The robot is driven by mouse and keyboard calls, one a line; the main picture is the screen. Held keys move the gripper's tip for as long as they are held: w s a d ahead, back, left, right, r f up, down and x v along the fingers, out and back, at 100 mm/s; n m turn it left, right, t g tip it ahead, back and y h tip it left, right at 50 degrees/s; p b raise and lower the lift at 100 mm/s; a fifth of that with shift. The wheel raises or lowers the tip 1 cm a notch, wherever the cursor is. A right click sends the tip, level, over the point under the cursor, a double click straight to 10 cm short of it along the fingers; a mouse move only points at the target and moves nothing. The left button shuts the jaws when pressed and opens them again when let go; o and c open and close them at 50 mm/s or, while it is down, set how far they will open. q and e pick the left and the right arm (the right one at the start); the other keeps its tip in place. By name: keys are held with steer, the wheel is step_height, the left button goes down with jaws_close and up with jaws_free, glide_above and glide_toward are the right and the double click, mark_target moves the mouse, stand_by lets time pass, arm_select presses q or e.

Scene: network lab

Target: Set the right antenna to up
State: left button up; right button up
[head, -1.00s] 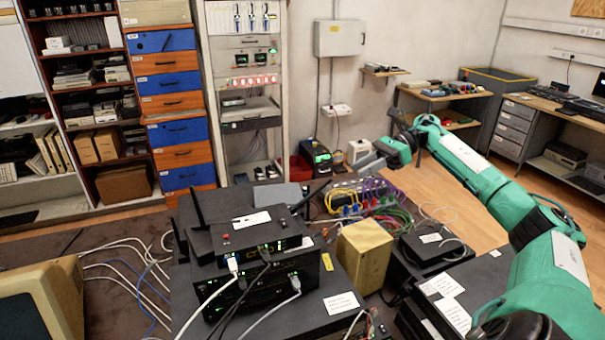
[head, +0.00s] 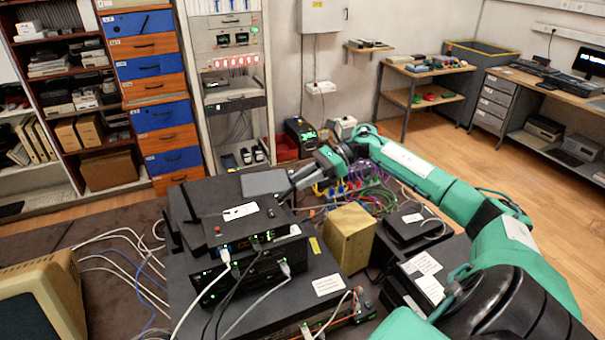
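The black router (head: 245,222) with a white label on top sits on a stack of black network devices, left of the picture's middle. A thin dark left antenna (head: 187,203) stands at its left side, hard to tell from the dark box behind. The right antenna (head: 284,194) shows only as a small dark strip at the router's back right corner, leaning right; my gripper covers much of it. My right gripper (head: 297,183) reaches in from the right with its dark fingers at this antenna. Whether the fingers are apart or closed on it cannot be told. My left gripper is out of view.
Cables run down from the stack's front (head: 222,285). A yellowish box (head: 350,237) stands right of the stack, and a small black device (head: 408,228) beyond it. Coloured cables (head: 372,195) lie behind. An old beige monitor (head: 50,300) is at lower left.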

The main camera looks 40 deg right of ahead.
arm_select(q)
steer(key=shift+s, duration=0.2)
arm_select(e)
steer(key=shift+a+f, duration=0.1)
steer(key=shift+a, duration=0.1)
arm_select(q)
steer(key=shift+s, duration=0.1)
arm_select(e)
jaws_close()
